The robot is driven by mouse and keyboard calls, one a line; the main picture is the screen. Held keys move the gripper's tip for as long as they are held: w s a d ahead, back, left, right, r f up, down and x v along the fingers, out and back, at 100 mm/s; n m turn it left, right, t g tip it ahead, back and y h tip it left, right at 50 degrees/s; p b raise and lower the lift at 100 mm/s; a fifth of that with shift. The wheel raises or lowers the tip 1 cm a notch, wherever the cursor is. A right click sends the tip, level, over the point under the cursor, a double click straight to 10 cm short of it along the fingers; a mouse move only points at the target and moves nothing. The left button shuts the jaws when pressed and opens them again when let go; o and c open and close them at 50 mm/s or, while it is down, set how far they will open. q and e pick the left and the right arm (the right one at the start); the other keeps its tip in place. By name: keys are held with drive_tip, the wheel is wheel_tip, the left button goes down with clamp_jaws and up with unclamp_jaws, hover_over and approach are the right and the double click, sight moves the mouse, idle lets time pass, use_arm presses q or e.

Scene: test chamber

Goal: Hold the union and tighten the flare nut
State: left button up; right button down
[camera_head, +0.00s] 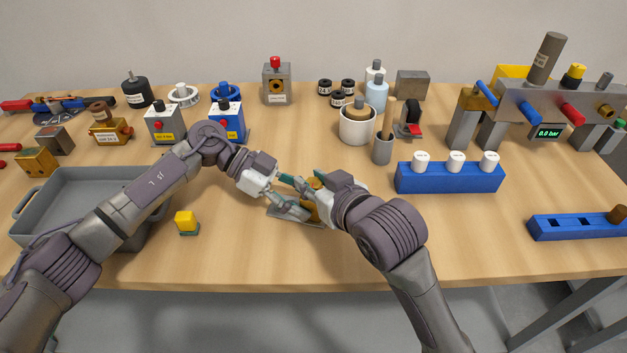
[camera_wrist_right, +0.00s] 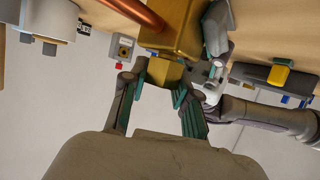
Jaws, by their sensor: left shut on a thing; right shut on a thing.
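A brass fitting (camera_head: 311,211) is in the middle of the table in the head view, mostly covered by my grippers. In the right wrist view it shows as a larger brass block (camera_wrist_right: 181,32) and a narrower brass part (camera_wrist_right: 162,73), with a copper tube (camera_wrist_right: 138,14) beside the larger block. I cannot tell for sure which part is the union and which the flare nut. My right gripper (camera_head: 322,184) is shut on the narrower part, one finger on each side. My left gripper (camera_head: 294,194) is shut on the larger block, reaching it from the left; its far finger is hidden.
A grey plate (camera_head: 283,216) lies under the grippers. A grey bin (camera_head: 80,178) and a small yellow-topped block (camera_head: 186,222) are to the left. A blue rack (camera_head: 448,179) with white caps stands to the right. The front of the table is clear.

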drive_tip(key=shift+m+t+h, duration=0.3)
drive_tip(key=shift+m+h, duration=0.3)
drive_tip(key=shift+h, duration=0.1)
drive_tip(key=c, duration=0.8)
unclamp_jaws()
drive_tip(key=shift+c, duration=0.2)
drive_tip(key=v, duration=0.7)
drive_tip(key=shift+s+d, duration=0.15)
drive_tip(key=shift+s, duration=0.05)
use_arm(q)
drive_tip(key=o, duration=1.2)
drive_tip(key=shift+c, duration=0.2)
